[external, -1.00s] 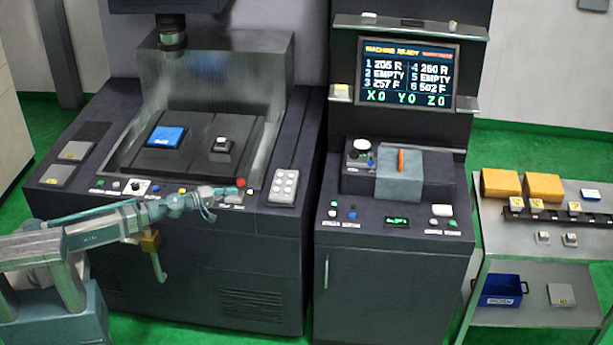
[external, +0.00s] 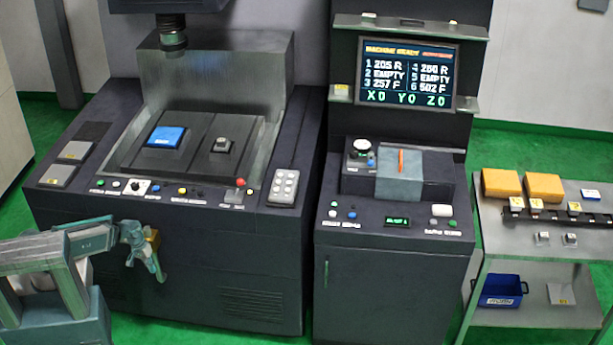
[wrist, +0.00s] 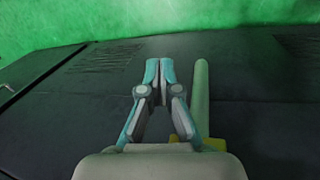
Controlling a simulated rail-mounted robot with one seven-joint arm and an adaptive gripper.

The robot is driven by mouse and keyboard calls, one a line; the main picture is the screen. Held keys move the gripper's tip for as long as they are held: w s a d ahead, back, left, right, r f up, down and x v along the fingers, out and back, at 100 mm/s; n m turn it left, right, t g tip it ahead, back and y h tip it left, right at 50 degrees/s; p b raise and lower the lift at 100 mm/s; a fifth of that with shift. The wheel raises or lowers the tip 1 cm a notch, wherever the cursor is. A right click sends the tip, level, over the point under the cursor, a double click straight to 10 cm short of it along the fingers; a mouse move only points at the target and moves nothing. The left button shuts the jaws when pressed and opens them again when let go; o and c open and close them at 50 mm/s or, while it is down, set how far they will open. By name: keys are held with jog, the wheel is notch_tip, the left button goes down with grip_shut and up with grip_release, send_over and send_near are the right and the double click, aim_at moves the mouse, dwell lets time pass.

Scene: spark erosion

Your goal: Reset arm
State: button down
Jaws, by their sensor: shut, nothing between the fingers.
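My gripper (external: 161,278) hangs low in front of the dark machine (external: 230,275) at the left in the external view, pointing down. In the wrist view my gripper (wrist: 159,62) has its two teal fingers together at the tips, with nothing between them. My arm is folded back close to its base at the lower left. A pale upright handle (wrist: 201,95) with a yellow base (wrist: 185,148) shows just right of the fingers in the wrist view; I cannot tell whether it touches them.
The machine's button panel (external: 170,192) lies above my gripper. Its bed holds a blue block (external: 166,137) and a small dark block (external: 221,146). A control cabinet (external: 390,280) stands to the right. A grey cart (external: 535,245) with yellow boxes and a blue bin (external: 502,290) is at far right.

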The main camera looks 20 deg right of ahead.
jog(key=s+a+f+n+g+b, duration=0.1)
jog(key=s+a+f, duration=0.3)
jog(key=a, duration=0.6)
jog(key=s+a+f+n+g+y+b, duration=0.1)
jog(key=s+a+f+n+g, duration=0.1)
jog(key=a, duration=0.9)
jog(key=s+a+f+n+g+y+b, duration=0.1)
jog(key=s+a+f+n+g, duration=0.1)
jog(key=s+a+f, duration=0.4)
jog(key=shift+a+f+n, duration=0.6)
jog(key=shift+a+f, duration=0.05)
jog(key=shift+a, duration=1.65)
